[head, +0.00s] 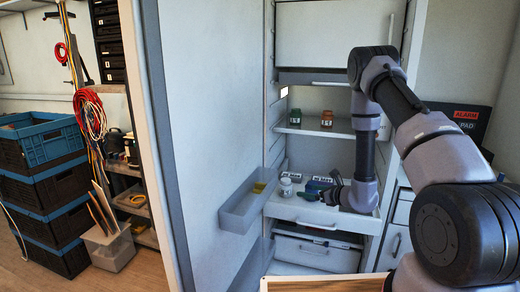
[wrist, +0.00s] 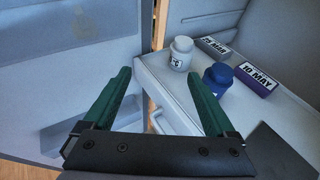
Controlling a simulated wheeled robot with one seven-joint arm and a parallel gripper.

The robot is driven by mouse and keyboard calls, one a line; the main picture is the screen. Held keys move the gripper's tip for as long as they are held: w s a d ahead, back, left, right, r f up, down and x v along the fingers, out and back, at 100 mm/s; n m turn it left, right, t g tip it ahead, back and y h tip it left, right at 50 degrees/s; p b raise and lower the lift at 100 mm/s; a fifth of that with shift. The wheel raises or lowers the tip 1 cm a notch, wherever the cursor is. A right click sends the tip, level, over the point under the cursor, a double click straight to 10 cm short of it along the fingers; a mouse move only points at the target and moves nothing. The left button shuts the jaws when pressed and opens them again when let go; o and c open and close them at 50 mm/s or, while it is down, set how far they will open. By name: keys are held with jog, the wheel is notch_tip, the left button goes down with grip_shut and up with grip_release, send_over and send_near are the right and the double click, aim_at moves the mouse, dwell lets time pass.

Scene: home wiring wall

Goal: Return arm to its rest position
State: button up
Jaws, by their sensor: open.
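My gripper (head: 322,188) is at the end of my arm, which reaches into an open white cabinet (head: 312,42) in the head view. It is low, near the front edge of a pull-out shelf (head: 300,208). In the wrist view the green fingers of my gripper (wrist: 159,76) are spread apart with nothing between them. A white lidded jar (wrist: 180,54) stands on the shelf beyond the fingertips. A blue jar (wrist: 217,79) stands just right of the right finger.
A purple "10 MAY" box (wrist: 257,79) and a grey "23 MAY" box (wrist: 216,48) lie behind the jars. Green (head: 295,117) and orange (head: 327,119) jars stand on the upper shelf. The open door (head: 205,110) carries a bin (head: 235,218) left of my gripper.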

jog(key=s+a+r+n+g+y, duration=0.2)
jog(key=a+r+n, duration=0.1)
jog(key=r, duration=0.5)
jog(key=s+a+r+n+g+y, duration=0.1)
jog(key=a+r+n+y, duration=0.2)
jog(key=r, duration=0.5)
jog(key=s+a+r+n+g, duration=0.3)
jog(key=s+r+n+g, duration=0.2)
jog(key=s+r+n, duration=0.45)
jog(key=s+d+r+n+t+h, duration=0.2)
jog(key=s+d+r+n+h, duration=0.2)
jog(key=s+d+r, duration=0.3)
jog(key=s+d+r+n+t+h, duration=0.1)
jog(key=s+d+r+n+h, duration=0.4)
jog(key=s, duration=0.7)
notch_tip(320, 180, up, 3)
jog(key=shift+d+r+t+h, duration=0.1)
jog(key=shift+d+t+h, duration=0.3)
jog(key=shift+d+h, duration=0.8)
